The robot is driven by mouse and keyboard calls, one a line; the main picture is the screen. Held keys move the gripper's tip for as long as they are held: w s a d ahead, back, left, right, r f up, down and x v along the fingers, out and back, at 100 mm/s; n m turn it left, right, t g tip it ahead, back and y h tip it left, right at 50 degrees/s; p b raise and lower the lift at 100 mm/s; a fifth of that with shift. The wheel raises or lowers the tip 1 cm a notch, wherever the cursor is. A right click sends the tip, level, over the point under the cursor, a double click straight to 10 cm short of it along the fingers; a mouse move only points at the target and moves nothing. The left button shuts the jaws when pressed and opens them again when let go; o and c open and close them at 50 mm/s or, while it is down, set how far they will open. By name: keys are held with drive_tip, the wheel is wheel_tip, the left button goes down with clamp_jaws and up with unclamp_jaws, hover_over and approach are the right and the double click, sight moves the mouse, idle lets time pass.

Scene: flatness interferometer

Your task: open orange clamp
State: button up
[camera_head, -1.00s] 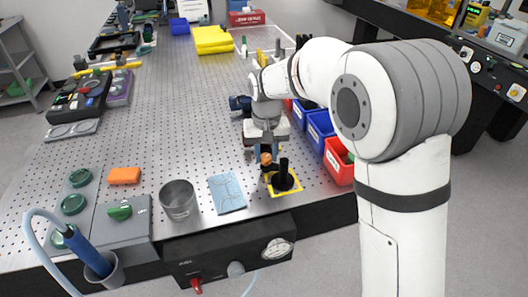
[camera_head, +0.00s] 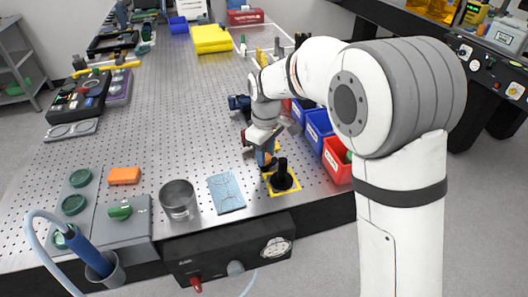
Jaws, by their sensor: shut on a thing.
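The orange clamp (camera_head: 264,160) shows as a small orange part beside a black post (camera_head: 283,178). The post stands on a black base on a yellow-edged square (camera_head: 294,190) near the table's front edge. My gripper (camera_head: 264,153) comes down from above, tilted, with its fingers around the orange part. It is shut on the orange clamp. The fingers hide much of the clamp, so I cannot tell how far its handle is turned.
A blue cloth (camera_head: 226,191) and a metal cup (camera_head: 178,199) stand left of the post. Blue bins (camera_head: 318,127) and a red bin (camera_head: 337,160) line the right edge. A black box (camera_head: 229,253) hangs at the front. The middle of the perforated table is clear.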

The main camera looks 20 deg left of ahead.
drive_tip(key=shift+a+n, duration=0.15)
drive_tip(key=shift+n, duration=0.45)
drive_tip(key=o, duration=0.8)
drive_tip(key=shift+s+a, duration=0.1)
drive_tip(key=shift+c, duration=0.2)
drive_tip(key=shift+o, duration=1)
drive_tip(key=shift+r, duration=3.9)
